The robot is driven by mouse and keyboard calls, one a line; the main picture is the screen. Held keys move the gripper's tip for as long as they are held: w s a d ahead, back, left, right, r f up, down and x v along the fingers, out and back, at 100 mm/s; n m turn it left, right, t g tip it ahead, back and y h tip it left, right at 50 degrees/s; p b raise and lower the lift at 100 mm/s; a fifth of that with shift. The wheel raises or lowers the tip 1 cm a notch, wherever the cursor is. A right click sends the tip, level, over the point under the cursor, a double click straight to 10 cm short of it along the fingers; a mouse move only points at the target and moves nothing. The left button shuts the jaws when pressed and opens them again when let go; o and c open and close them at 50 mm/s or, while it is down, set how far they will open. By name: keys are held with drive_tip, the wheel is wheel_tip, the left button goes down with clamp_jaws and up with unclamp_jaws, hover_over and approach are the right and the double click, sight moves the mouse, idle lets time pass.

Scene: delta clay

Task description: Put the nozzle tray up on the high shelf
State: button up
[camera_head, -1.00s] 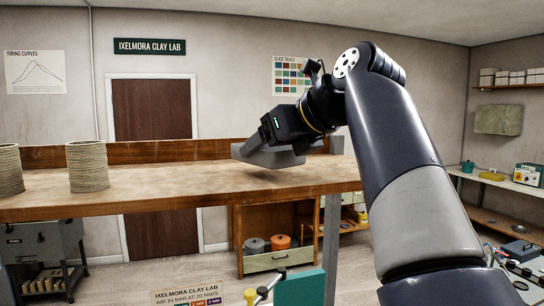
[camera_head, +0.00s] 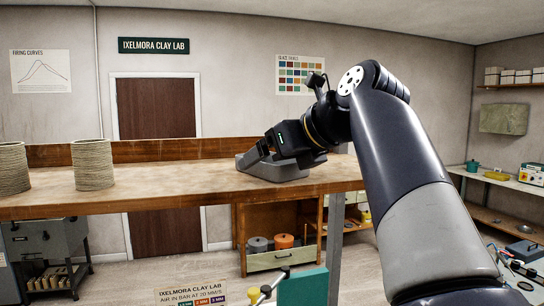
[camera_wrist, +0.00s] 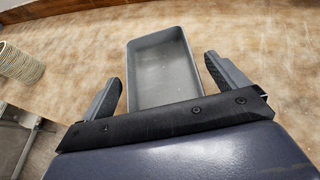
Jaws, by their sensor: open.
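The nozzle tray (camera_head: 276,171) is a grey, shallow, open box resting on the wooden high shelf (camera_head: 185,180), near its right end. In the wrist view the tray (camera_wrist: 161,66) looks empty inside and lies between and ahead of my two fingers. My gripper (camera_head: 268,150) is open, just above and behind the tray in the head view. In the wrist view the fingers of my gripper (camera_wrist: 168,84) stand apart, one on each side of the tray's near end, with gaps to its walls. The near wall of the tray is hidden behind the gripper's dark bar.
Two ribbed clay cylinders stand on the shelf's left part, one nearer the middle (camera_head: 93,164) and one at the left edge (camera_head: 13,168). A wooden back rail (camera_head: 160,150) runs behind. The shelf between the cylinders and tray is clear.

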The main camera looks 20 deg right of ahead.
drive_tip(key=shift+r, duration=0.2)
drive_tip(key=v, duration=1.2)
drive_tip(key=shift+f, duration=0.15)
drive_tip(key=x, duration=1.2)
drive_tip(key=shift+w, duration=0.1)
drive_tip(key=shift+r, duration=0.65)
